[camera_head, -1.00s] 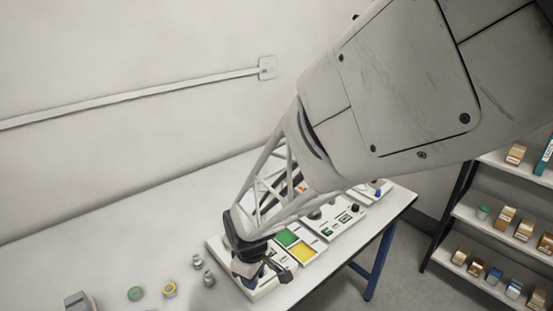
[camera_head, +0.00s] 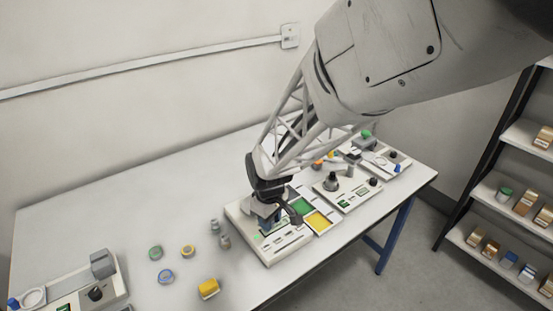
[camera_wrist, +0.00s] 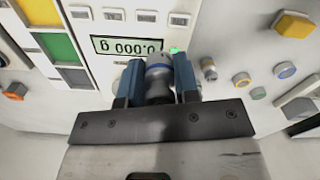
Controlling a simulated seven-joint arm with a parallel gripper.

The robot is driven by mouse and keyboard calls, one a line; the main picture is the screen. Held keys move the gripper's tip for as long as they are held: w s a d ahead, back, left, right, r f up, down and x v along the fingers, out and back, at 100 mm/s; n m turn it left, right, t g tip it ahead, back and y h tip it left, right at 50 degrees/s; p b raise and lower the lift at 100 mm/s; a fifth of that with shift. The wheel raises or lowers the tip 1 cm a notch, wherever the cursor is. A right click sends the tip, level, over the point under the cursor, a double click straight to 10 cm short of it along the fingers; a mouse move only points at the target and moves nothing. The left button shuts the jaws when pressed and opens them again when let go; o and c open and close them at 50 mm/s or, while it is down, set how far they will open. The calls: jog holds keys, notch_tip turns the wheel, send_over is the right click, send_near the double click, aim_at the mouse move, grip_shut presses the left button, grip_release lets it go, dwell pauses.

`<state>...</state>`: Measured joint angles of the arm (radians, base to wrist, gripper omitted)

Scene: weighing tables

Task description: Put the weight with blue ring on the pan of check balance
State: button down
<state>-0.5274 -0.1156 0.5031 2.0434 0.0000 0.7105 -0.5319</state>
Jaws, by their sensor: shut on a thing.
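My gripper (camera_head: 266,212) is over the left part of a white balance (camera_head: 280,256) on the table. In the wrist view its two blue fingers (camera_wrist: 157,82) are shut on a grey metal weight (camera_wrist: 158,61) with a bluish band near its top. The display (camera_wrist: 127,47) beside it appears upside down and reads 0.000 g. The gripper hides the pan, and I cannot tell whether the weight touches it. I cannot read any name on the balance.
Left of the balance are two small grey weights (camera_head: 225,241), green (camera_head: 155,252), yellow (camera_head: 188,251) and blue (camera_head: 166,277) ringed discs and a yellow block (camera_head: 208,288). Green and yellow trays (camera_head: 318,221) adjoin it on the right. Another balance (camera_head: 346,198) stands beyond. A device (camera_head: 75,285) sits front left.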

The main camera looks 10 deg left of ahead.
jog(key=w+a, duration=0.2)
jog(key=w, duration=0.2)
jog(key=w+a+f, duration=0.1)
jog(key=w+a, duration=0.1)
jog(key=w, duration=0.2)
jog(key=w+a, duration=0.3)
jog(key=w, duration=0.1)
jog(key=shift+w+f, duration=0.15)
jog(key=shift+w, duration=0.05)
jog(key=shift+f, duration=1.75)
jog(key=shift+f, duration=0.1)
jog(key=c, duration=0.8)
grip_release()
jog(key=shift+f, duration=0.1)
jog(key=shift+c, duration=0.2)
notch_tip(320, 180, up, 12)
jog(key=shift+r, duration=0.2)
